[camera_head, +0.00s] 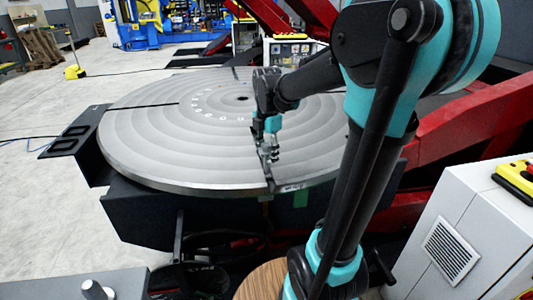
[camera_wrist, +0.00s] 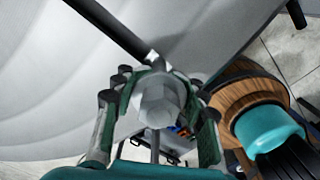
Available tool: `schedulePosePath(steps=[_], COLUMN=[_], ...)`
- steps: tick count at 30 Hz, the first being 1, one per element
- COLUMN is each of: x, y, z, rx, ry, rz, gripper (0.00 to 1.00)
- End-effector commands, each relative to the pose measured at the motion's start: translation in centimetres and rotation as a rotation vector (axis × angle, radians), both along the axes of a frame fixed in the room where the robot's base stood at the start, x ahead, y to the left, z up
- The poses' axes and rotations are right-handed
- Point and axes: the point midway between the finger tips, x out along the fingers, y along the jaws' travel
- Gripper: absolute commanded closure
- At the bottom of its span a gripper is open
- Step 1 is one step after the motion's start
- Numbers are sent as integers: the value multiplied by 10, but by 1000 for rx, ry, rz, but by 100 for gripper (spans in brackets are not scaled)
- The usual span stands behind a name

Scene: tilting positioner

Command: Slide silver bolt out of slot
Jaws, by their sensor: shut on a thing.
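The silver bolt (camera_wrist: 160,103) shows its hexagonal head between my fingers in the wrist view. My gripper (camera_wrist: 158,95) is shut on it, with a green-padded finger on each side of the head. In the head view my gripper (camera_head: 270,152) is low over the near rim of the round turntable (camera_head: 150,130). The dark slot (camera_wrist: 108,30) runs away from the bolt across the turntable in the wrist view. In the head view the bolt is too small and too covered by the fingers to make out. Its shank is hidden.
Other slots cross the turntable, one on its left (camera_head: 140,107). A white cabinet (camera_head: 465,235) with a vent stands at the right, near my arm. Red beams (camera_head: 480,125) rise behind it. Open floor (camera_head: 40,200) lies at the left.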

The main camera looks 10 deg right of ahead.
Motion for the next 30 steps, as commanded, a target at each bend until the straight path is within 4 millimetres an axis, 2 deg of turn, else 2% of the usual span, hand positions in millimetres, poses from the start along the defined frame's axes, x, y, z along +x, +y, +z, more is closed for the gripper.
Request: schedulePosePath(steps=[24,30], x=[-37,-41], y=[0,0], z=[0,0], rx=[0,0], ry=[0,0], rz=[1,1], gripper=[100,100])
